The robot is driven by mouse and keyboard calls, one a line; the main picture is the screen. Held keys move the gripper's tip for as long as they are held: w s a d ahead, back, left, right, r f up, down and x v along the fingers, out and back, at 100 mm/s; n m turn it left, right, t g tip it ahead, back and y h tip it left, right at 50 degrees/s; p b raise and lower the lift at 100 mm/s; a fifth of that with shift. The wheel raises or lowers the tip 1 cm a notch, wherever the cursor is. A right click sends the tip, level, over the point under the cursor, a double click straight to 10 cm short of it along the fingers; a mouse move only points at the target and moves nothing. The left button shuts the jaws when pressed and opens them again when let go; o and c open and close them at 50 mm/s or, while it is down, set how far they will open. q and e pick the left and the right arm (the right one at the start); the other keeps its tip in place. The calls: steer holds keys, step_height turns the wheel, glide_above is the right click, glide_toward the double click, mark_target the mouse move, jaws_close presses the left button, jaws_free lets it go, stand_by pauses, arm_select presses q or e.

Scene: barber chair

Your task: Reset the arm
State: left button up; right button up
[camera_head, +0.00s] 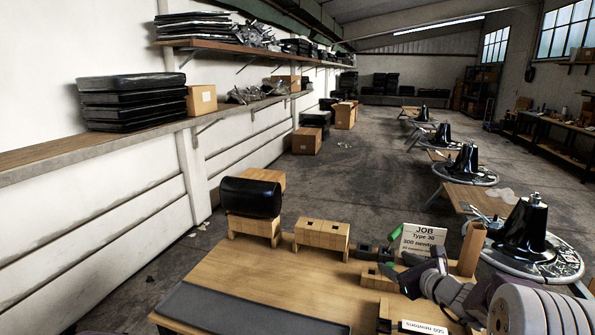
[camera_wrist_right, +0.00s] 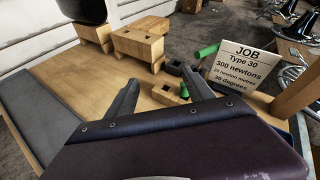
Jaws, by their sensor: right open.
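My right arm comes in from the lower right in the head view. Its gripper (camera_head: 398,270) is over the right part of the wooden workbench (camera_head: 255,272). In the right wrist view the two dark fingers (camera_wrist_right: 158,88) stand apart with nothing held between them. Beyond them, on the bench, is a small wooden block (camera_wrist_right: 165,94) with a small green piece at its side. My left arm and gripper are not in view.
A black padded cushion (camera_head: 250,197) rests on a wooden block. A holed wooden block (camera_head: 321,236) stands beside it. A job sign (camera_head: 423,241) and a green handle (camera_head: 394,233) are near my gripper. A dark grey mat (camera_head: 240,312) lies along the front; the bench's middle is clear.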

steer(key=s+a+f+n+g+y, duration=0.2)
steer(key=s+a+f+n+g, duration=0.15)
steer(key=s+a+n, duration=0.45)
steer(key=s+a+f+n+g+y, duration=0.1)
steer(key=s+a+f+n+g, duration=0.3)
steer(key=s+a, duration=0.45)
steer(key=s+d+f+n+g+h, duration=0.2)
steer(key=s+d+f+n+h, duration=0.15)
steer(key=s+n, duration=0.45)
steer(key=s+d+f+n+g+h, duration=0.35)
steer(key=s+f+n, duration=0.2)
steer(key=n, duration=0.45)
step_height(320, 180, up, 20)
steer(key=p, duration=1.9)
steer(key=shift+s+t+y, duration=0.3)
steer(key=shift+s, duration=0.1)
steer(key=shift+f, duration=0.15)
